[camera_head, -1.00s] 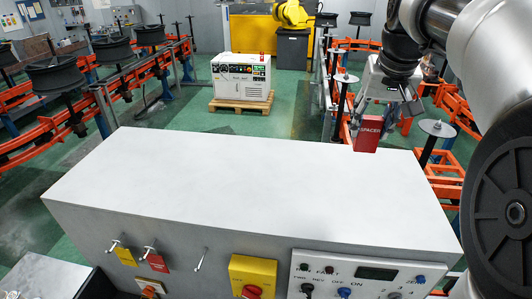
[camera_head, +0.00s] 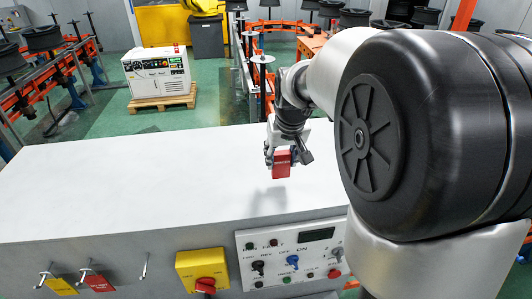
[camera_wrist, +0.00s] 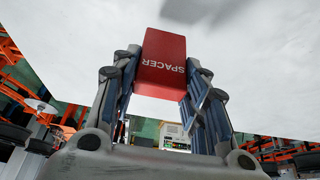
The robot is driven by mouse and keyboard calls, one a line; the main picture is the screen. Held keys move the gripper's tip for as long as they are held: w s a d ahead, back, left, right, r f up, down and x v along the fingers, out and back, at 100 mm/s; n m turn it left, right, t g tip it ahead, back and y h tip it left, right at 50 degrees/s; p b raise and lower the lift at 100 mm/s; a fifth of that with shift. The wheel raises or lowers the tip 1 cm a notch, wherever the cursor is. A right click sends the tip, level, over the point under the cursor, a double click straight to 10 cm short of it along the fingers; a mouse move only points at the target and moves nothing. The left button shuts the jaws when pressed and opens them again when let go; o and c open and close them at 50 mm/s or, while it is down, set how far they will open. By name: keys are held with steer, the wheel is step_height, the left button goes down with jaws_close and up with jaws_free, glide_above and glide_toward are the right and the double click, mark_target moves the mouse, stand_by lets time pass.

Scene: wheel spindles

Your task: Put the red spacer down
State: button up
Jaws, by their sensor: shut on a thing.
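The red spacer (camera_head: 281,164) is a small red block with white lettering; in the wrist view the spacer (camera_wrist: 162,62) reads "SPACER" upside down. My gripper (camera_head: 281,160) is shut on it, a finger on each side. In the head view the spacer is over the right part of the white tabletop (camera_head: 130,175), with a soft shadow on the surface just below it. It looks held a little above the top, though the exact gap is hard to tell. My arm hides the right end of the tabletop.
The tabletop to the left of the spacer is bare. The front face carries a control panel (camera_head: 291,254), a yellow box with a red knob (camera_head: 203,270), and pegs with yellow and red tags (camera_head: 99,282). Behind stand a white cabinet on a pallet (camera_head: 159,75) and orange spindle racks.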

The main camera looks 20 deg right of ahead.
mark_target(282, 161)
step_height(282, 161, down, 3)
steer(key=shift+s+r, duration=0.1)
steer(key=shift+r, duration=0.05)
steer(key=shift+f, duration=0.25)
steer(key=shift+f, duration=0.1)
steer(key=o, duration=1.1)
